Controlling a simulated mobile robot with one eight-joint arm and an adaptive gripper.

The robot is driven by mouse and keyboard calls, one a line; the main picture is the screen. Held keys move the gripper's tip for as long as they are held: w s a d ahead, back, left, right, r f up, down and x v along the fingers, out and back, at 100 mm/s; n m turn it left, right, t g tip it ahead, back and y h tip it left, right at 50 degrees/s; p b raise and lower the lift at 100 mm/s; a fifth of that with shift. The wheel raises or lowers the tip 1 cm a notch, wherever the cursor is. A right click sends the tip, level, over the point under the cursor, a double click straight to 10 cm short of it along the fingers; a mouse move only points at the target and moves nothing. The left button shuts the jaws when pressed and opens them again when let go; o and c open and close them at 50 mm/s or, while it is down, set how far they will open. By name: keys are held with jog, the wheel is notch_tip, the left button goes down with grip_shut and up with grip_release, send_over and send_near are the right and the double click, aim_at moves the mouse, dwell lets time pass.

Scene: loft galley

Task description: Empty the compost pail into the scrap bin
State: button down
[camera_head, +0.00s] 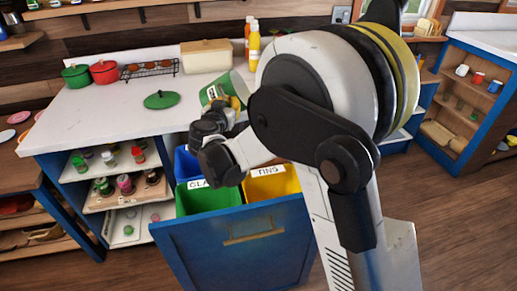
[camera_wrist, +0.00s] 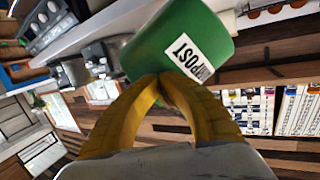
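The compost pail (camera_head: 217,92) is green with a white label, held tilted above the counter's edge near the bins. In the wrist view the pail (camera_wrist: 150,45) shows its COMPOST label. My gripper (camera_wrist: 162,84) has its yellow fingers closed together at the pail's edge; the gripper also shows in the head view (camera_head: 236,103), partly behind my arm. The pail's inside is hidden. A pulled-out drawer holds a blue bin (camera_head: 184,163), a green bin (camera_head: 207,202) labelled GLA…, and a yellow bin (camera_head: 283,185) labelled TINS. I cannot read a scrap label; my arm hides part of the drawer.
A green lid (camera_head: 161,100) lies on the white counter (camera_head: 90,115). Green (camera_head: 76,76) and red (camera_head: 104,72) pots, a rack (camera_head: 150,69), a wooden box (camera_head: 206,56) and bottles (camera_head: 254,45) stand behind. The blue drawer front (camera_head: 240,250) juts into the floor space.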

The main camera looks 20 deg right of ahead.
jog(key=shift+s+d+f+m+y, duration=0.15)
jog(key=shift+d+m+y, duration=0.1)
jog(key=shift+d+m, duration=0.15)
jog(key=shift+s+d+f+m+y, duration=0.15)
jog(key=shift+d+m+y, duration=0.1)
jog(key=shift+m, duration=0.25)
dwell(0.5)
jog(key=shift+s+d+f+m+b, duration=0.2)
jog(key=shift+d+f+m+b, duration=0.55)
jog(key=shift+d+f, duration=0.45)
jog(key=shift+s+d+f+m+t+y+b, duration=0.2)
jog(key=shift+d+f+m+y+b, duration=0.15)
jog(key=shift+d+f+m+b, duration=0.25)
jog(key=shift+s+d+f+m+t+y+b, duration=0.1)
jog(key=shift+d+f+m+t+y+b, duration=0.25)
jog(key=shift+d+m, duration=0.3)
dwell(1.0)
jog(key=shift+s+d+m, duration=0.25)
jog(key=shift+d+m, duration=0.5)
jog(key=shift+m, duration=0.35)
dwell(2.1)
